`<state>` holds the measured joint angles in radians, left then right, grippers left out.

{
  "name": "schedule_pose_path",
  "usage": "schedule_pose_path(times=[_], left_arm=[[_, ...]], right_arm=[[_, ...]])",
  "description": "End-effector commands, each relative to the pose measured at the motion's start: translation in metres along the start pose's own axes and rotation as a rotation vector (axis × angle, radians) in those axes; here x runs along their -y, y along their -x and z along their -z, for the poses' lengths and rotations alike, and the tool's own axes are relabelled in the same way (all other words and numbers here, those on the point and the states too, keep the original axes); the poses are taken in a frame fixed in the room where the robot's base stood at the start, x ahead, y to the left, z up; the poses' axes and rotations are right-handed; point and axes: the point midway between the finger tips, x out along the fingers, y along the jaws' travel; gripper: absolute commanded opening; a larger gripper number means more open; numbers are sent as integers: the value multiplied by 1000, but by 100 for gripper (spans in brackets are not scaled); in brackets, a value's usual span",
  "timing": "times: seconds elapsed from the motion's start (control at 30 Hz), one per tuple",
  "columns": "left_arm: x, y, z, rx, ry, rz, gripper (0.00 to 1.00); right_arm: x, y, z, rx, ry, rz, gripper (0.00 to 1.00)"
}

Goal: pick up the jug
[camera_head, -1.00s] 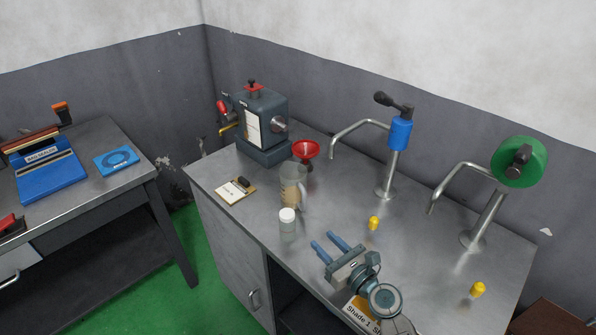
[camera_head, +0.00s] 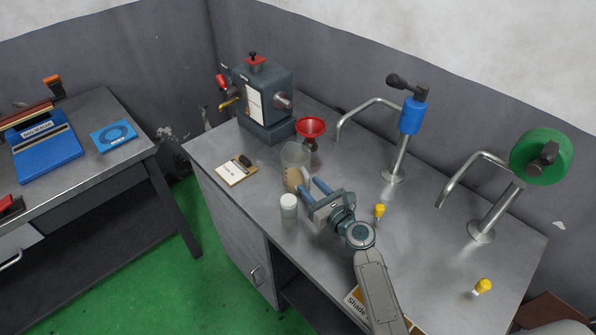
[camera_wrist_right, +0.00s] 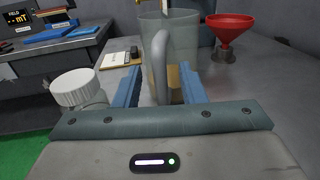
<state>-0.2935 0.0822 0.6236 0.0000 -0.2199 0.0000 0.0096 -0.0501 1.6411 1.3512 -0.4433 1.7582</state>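The jug (camera_head: 293,160) is a clear grey, upright vessel with a handle and some tan content low down, standing on the metal bench. In the right wrist view the jug (camera_wrist_right: 183,28) is straight ahead, its grey handle (camera_wrist_right: 161,62) pointing toward me between the finger lines. My right gripper (camera_head: 312,190) is open, its two blue fingers close to the jug on the handle side. In the wrist view the fingers (camera_wrist_right: 160,82) stand on either side of the handle with gaps. Whether they touch the jug is unclear. My left gripper is not in view.
A white-capped jar (camera_head: 288,207) stands just beside the right gripper.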

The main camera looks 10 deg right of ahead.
Motion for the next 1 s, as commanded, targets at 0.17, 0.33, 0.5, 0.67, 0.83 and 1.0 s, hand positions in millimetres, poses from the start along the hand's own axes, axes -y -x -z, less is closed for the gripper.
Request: schedule_pose_path(times=[0.17,0.33,0.5,0.67,0.83,1.0], left_arm=[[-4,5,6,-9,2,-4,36],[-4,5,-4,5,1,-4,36],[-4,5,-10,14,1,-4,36],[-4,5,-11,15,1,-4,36],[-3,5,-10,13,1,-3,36],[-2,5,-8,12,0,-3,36]], right_arm=[[0,-21,-1,0,-1,1,37],[0,-23,0,0,1,1,37],[0,-23,0,0,1,1,21],[0,-23,0,0,0,0,0],[0,-23,0,1,1,1,0],[0,-23,-1,0,1,0,0]])
